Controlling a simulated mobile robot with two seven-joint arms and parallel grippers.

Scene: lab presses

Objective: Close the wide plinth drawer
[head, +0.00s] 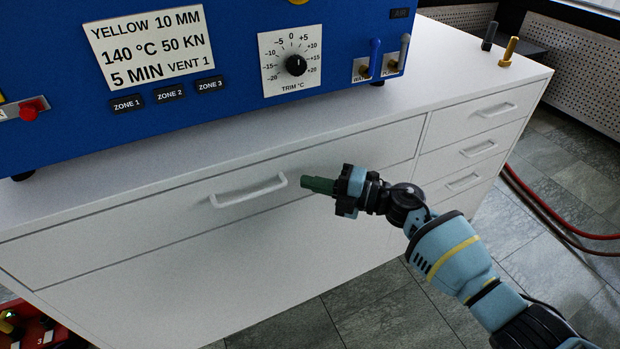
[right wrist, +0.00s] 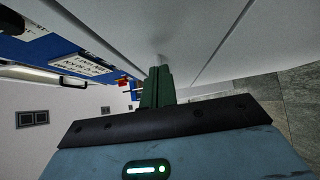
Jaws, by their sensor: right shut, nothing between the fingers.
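The wide plinth drawer (head: 130,222) is the long white front under the blue press, with a white bar handle (head: 248,192). Its front looks about level with the cabinet face; I cannot tell if a small gap is left. My right gripper (head: 305,183) is shut and empty, its green fingers pointing at the drawer front just right of the handle. In the right wrist view the shut fingers (right wrist: 157,75) end at or very near the white front; contact is not clear. My left gripper is not in view.
The blue press (head: 230,60) stands on the white worktop (head: 440,65). Three small drawers (head: 480,148) are at the right. Red hoses (head: 560,222) run beside the cabinet. Tiled floor lies in front.

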